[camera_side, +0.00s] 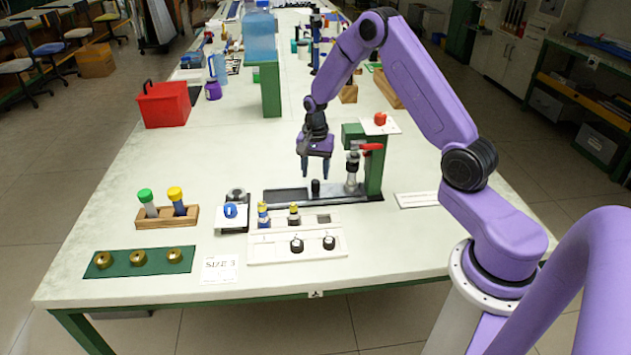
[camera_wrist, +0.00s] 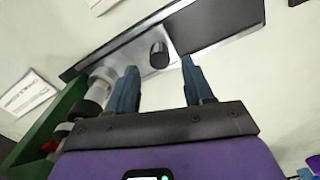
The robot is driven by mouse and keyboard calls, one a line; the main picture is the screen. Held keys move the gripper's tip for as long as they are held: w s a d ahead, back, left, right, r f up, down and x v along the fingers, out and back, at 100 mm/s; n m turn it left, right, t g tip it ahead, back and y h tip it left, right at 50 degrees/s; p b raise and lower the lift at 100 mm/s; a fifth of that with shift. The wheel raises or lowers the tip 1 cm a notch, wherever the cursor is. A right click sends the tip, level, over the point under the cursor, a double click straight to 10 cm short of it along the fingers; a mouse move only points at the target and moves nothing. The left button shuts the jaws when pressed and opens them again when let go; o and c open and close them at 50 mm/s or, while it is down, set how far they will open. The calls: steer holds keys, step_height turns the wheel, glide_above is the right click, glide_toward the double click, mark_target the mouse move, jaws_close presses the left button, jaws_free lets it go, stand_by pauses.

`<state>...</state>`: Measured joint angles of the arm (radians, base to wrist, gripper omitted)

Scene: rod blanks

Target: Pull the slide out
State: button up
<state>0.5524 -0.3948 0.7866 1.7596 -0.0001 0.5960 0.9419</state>
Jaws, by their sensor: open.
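The slide is a grey metal plate (camera_wrist: 125,58) in a long dark-edged track, with an upright black knob on it. The knob (camera_side: 315,187) stands near the middle of the track in the side view. It also shows in the wrist view, where the knob (camera_wrist: 158,55) appears between and just beyond my fingertips. My gripper (camera_side: 315,174) points down just above the knob, fingers apart and empty. Its two dark blue fingers (camera_wrist: 160,66) also show in the wrist view. I see no contact with the knob. A dark flat section (camera_side: 285,196) fills the track's left part.
A green press post (camera_side: 374,170) with a red lever (camera_side: 371,147) and a metal plunger (camera_side: 352,170) stands at the track's right end. A wooden rack (camera_side: 152,222) stands left.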

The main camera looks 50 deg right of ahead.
mark_target(315, 181)
steer(key=shift+f, duration=2.1)
jaws_close()
